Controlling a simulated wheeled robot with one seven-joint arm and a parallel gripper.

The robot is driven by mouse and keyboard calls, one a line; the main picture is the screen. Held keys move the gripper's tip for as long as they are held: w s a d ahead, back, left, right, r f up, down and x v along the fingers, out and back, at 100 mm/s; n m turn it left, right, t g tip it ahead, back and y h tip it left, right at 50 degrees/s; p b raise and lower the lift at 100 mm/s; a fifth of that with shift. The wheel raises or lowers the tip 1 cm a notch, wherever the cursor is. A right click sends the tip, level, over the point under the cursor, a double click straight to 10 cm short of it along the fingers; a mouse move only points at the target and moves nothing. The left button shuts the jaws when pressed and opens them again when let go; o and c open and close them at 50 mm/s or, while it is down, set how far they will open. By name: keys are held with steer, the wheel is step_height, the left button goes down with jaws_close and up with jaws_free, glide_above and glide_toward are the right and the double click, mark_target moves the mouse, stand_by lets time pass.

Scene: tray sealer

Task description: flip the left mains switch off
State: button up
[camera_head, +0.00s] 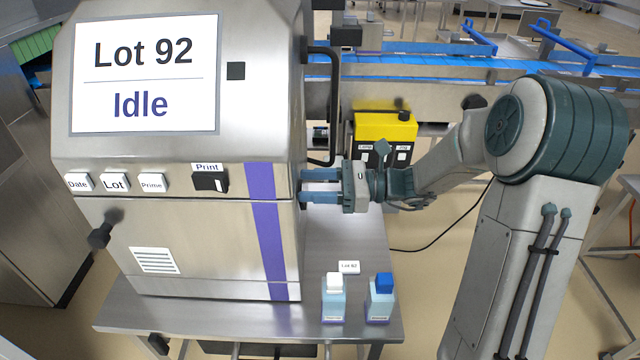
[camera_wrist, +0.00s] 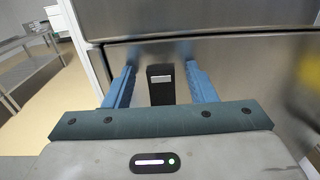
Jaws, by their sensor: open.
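In the wrist view, a black upright switch (camera_wrist: 161,93) with a light bar near its top sits on the steel side of the machine; I cannot read a label on it. My gripper (camera_wrist: 161,68) is open, with one blue finger on each side of the switch and a gap on both sides. In the head view, my gripper (camera_head: 303,185) points left at the right side wall of the machine (camera_head: 235,230), its fingertips close to or at the wall. The switch is hidden there by the machine's corner.
The machine's front carries a screen reading "Lot 92 Idle" (camera_head: 145,75), several buttons and a black Print switch (camera_head: 210,181). A black bar handle (camera_head: 333,105) is above my gripper. A yellow box (camera_head: 385,124) stands behind my wrist. Two bottles (camera_head: 334,304) (camera_head: 381,302) stand below on the table.

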steer(key=c, duration=1)
steer(key=shift+d+f+y+p, duration=0.2)
steer(key=shift+f+y, duration=0.05)
steer(key=shift+y, duration=0.6)
steer(key=shift+d+f+y+p, duration=0.15)
steer(key=shift+f+y+p, duration=0.05)
steer(key=shift+y, duration=0.65)
steer(key=o, duration=1)
steer(key=shift+d, duration=0.1)
steer(key=b+v, duration=0.1)
steer(key=v, duration=1.2)
steer(key=shift+d, duration=0.35)
